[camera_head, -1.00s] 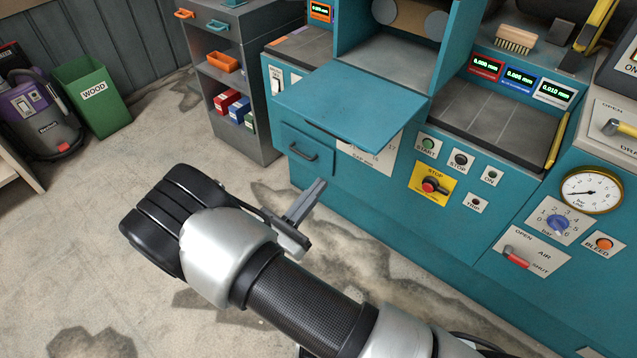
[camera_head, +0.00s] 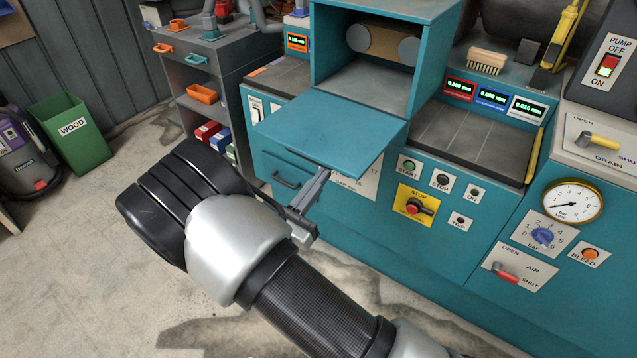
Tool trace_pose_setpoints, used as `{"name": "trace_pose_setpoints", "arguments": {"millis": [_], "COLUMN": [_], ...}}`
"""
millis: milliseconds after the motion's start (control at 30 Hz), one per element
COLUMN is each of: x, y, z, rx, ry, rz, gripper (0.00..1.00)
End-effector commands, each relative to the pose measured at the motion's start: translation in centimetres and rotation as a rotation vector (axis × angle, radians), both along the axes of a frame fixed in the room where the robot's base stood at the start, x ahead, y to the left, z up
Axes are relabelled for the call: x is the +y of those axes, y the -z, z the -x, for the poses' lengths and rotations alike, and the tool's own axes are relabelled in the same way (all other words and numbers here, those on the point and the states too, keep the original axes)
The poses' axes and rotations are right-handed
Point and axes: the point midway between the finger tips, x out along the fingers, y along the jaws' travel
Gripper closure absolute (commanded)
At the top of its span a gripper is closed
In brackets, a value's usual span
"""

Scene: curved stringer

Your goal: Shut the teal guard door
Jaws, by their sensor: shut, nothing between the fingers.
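The teal guard door (camera_head: 325,133) is folded down and open, a flat panel standing out toward me from the lower edge of the teal guard box (camera_head: 437,60). Inside the box, a tan belt between two grey rollers (camera_head: 375,41) shows. My gripper (camera_head: 324,172) is shut and empty. Its fingertips show just at the door's near edge, low in front of it; I cannot tell whether they touch it or are slightly below it. My wrist and forearm hide the floor and part of the cabinet front below.
A drawer with a dark handle (camera_head: 286,181) lies under the door. The control panel with the yellow stop switch plate (camera_head: 415,206) is to the right. A grey shelf unit (camera_head: 217,80) and a green wood bin (camera_head: 75,133) stand left.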

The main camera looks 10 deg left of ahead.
Motion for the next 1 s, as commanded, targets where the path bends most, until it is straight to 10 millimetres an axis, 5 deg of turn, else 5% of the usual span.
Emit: {"name": "trace_pose_setpoints", "arguments": {"millis": [367, 1000], "x": [0.1, -1.1], "y": [-2.3, -16.8], "z": [0.1, -2.5], "rx": [0.045, 0.489], "ry": [0.000, 0.003], "rz": [-0.021, -0.213], "gripper": [1.00, 1.00]}}
